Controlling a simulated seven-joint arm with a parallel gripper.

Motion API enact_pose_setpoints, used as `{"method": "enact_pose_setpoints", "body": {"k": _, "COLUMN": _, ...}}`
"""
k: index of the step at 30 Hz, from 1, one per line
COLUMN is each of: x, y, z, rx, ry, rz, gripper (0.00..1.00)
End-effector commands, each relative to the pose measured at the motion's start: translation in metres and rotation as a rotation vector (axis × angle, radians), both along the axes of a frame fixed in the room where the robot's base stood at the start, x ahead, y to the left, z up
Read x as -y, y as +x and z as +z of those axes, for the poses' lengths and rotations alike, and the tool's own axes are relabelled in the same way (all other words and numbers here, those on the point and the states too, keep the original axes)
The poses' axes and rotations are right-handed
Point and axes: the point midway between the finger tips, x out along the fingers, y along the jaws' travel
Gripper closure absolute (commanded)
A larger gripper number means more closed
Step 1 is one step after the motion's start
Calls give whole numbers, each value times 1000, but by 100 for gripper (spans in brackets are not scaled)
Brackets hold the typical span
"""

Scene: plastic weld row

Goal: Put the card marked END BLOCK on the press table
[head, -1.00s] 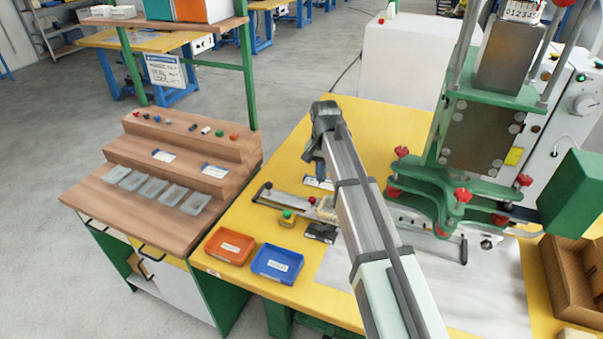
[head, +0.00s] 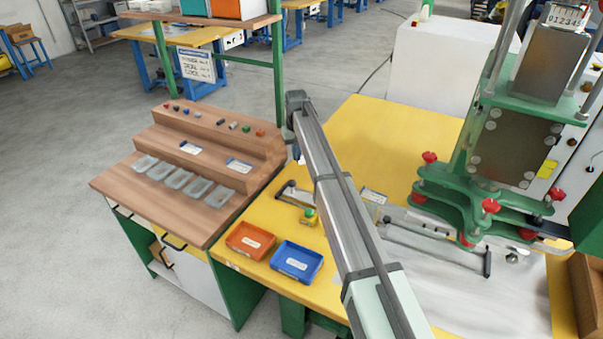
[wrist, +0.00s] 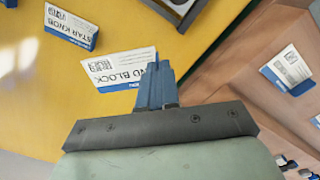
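The END BLOCK card (wrist: 118,70), white with a blue lower strip, shows in the wrist view. My gripper (wrist: 155,70) looks shut on one end of it, and the blue fingers cover part of the lettering. The card looks larger and nearer than the STAR KNOB card (wrist: 70,27), which rests on the yellow surface. The yellow press table (head: 375,130) carries the green press (head: 500,145).
Two cards (head: 190,148) (head: 239,165) stand on the wooden stepped rack (head: 200,135), with several clear trays in front. An orange bin (head: 250,241) and a blue bin (head: 297,262) sit at the table's front left. The table's back left is clear.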

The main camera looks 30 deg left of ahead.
Motion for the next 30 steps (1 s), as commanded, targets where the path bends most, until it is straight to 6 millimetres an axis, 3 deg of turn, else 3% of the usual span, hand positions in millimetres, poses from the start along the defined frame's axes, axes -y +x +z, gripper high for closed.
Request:
{"method": "enact_pose_setpoints", "body": {"k": 3, "x": -9, "y": 11, "z": 1, "rx": 0, "ry": 0, "rz": 168, "gripper": 100}}
{"method": "enact_pose_setpoints", "body": {"k": 15, "x": -13, "y": 15, "z": 1, "rx": 0, "ry": 0, "rz": 667, "gripper": 100}}
{"method": "enact_pose_setpoints", "body": {"k": 23, "x": -13, "y": 15, "z": 0, "rx": 0, "ry": 0, "rz": 798, "gripper": 100}}
{"method": "enact_pose_setpoints", "body": {"k": 30, "x": -12, "y": 15, "z": -27, "rx": -1, "ry": -1, "rz": 809, "gripper": 100}}
